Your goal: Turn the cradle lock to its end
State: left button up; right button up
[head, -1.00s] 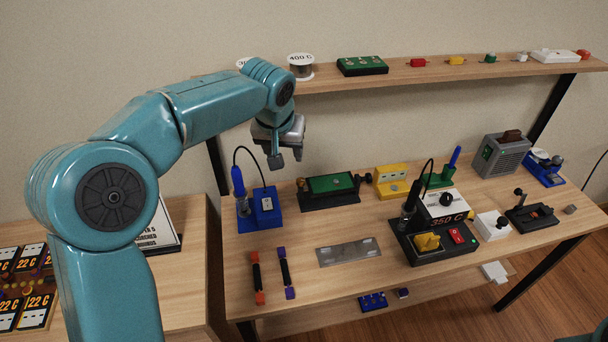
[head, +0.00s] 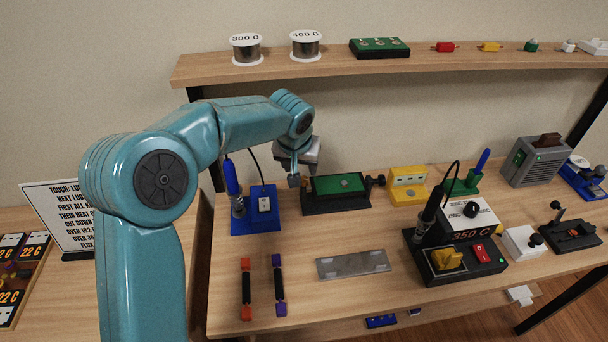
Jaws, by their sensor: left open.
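A black cradle (head: 336,205) holds a green board (head: 338,185) on the bench's back half. A dark knob (head: 376,181) sticks out at the cradle's right end; it may be the lock, but its turn angle is too small to read. My left gripper (head: 294,180) points down at the cradle's left end, across the board from that knob. It is open, with nothing seen between its fingers. One finger is largely hidden, and I cannot tell whether it touches the cradle. My right gripper is not in view.
A blue iron stand (head: 256,213) stands close left of the cradle, a yellow block (head: 408,184) close right. A black 350 C station (head: 453,262) is at front right. A metal plate (head: 353,264) lies in front. A shelf (head: 400,61) with spools runs above.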

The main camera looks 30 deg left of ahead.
aim_at(303, 180)
pick_arm(q)
jog(key=shift+p+x, duration=0.3)
jog(key=shift+x, duration=3.55)
jog(key=shift+r, duration=0.15)
grip_shut()
